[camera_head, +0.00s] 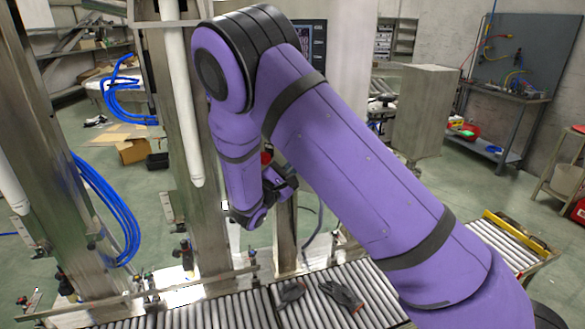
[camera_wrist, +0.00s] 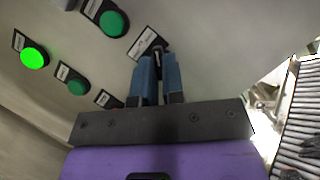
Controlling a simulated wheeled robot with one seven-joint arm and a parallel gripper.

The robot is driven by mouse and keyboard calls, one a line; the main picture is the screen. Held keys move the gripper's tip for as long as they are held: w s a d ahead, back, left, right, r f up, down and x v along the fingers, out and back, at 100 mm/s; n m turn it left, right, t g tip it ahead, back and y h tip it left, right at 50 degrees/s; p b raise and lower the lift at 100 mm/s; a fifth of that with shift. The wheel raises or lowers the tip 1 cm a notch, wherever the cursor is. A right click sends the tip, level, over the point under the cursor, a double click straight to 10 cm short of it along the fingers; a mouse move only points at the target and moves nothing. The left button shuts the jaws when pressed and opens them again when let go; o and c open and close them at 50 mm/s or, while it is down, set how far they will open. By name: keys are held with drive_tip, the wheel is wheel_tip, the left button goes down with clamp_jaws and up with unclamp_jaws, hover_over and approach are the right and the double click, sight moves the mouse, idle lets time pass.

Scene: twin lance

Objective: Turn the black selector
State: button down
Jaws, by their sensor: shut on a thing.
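In the wrist view, the black selector (camera_wrist: 160,46) is on a pale panel (camera_wrist: 205,35), beside a small label plate. My gripper (camera_wrist: 160,60) has its two blue fingers closed around the selector, one on each side. The fingers hide much of it, so its exact angle cannot be read. In the head view, my purple arm reaches down to the gripper end (camera_head: 287,180) near a metal post; the selector itself is hidden there.
A lit green button (camera_wrist: 34,58) and darker green buttons (camera_wrist: 113,23) (camera_wrist: 76,87) sit left of the selector. In the head view, a roller conveyor (camera_head: 230,312) with dark gloves (camera_head: 342,296) runs below my arm. Blue hoses (camera_head: 108,205) hang at left.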

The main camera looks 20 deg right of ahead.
drive_tip(key=shift+d+r+m+g, duration=0.15)
drive_tip(key=shift+m+g, duration=0.25)
drive_tip(key=shift+m, duration=0.4)
drive_tip(key=c, duration=1.2)
unclamp_jaws()
drive_tip(key=v, duration=1.1)
